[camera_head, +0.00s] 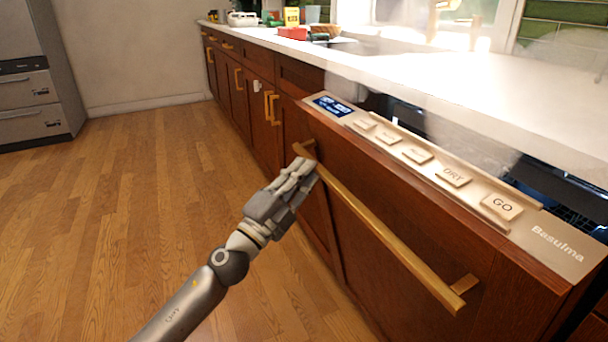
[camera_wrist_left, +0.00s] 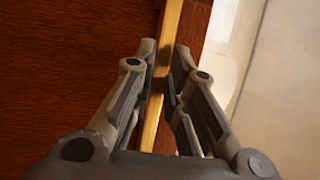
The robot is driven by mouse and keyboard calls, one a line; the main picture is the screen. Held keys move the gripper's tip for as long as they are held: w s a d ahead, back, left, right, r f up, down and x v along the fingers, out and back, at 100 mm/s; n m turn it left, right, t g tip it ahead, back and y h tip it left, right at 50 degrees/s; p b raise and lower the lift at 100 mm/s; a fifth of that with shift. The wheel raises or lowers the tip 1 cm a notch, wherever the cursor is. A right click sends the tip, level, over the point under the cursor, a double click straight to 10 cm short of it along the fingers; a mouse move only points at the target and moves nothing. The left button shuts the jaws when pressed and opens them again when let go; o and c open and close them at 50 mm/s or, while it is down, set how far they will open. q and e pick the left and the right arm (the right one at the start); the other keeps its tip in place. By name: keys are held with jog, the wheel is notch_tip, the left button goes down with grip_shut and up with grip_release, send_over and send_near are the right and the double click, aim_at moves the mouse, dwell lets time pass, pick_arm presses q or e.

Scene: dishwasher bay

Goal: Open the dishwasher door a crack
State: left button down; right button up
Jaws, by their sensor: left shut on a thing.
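The dishwasher door (camera_head: 400,282) has a dark wood front and a cream control panel (camera_head: 475,190) along its top edge. It leans out from the counter, and a gap behind the panel shows the dark inside (camera_head: 565,200). A long brass bar handle (camera_head: 390,240) runs across the front. My left gripper (camera_head: 306,168) is at the handle's far end, near its post. In the left wrist view, the fingers (camera_wrist_left: 163,62) are shut on the handle bar (camera_wrist_left: 172,25), one on each side. My right gripper is not in view.
A white countertop (camera_head: 460,95) overhangs behind the door, with a sink and brass faucet (camera_head: 437,18) at the back. Wood cabinets (camera_head: 240,85) with brass handles continue to the far left. The wooden floor (camera_head: 130,200) in front is clear.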

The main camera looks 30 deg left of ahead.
pick_arm(q)
jog(key=shift+a+r, duration=0.1)
jog(key=shift+r, duration=0.05)
jog(key=c, duration=1.7)
grip_release()
jog(key=shift+s, duration=0.15)
jog(key=v, duration=1.1)
jog(key=shift+s+f, duration=0.25)
jog(key=shift+s, duration=0.1)
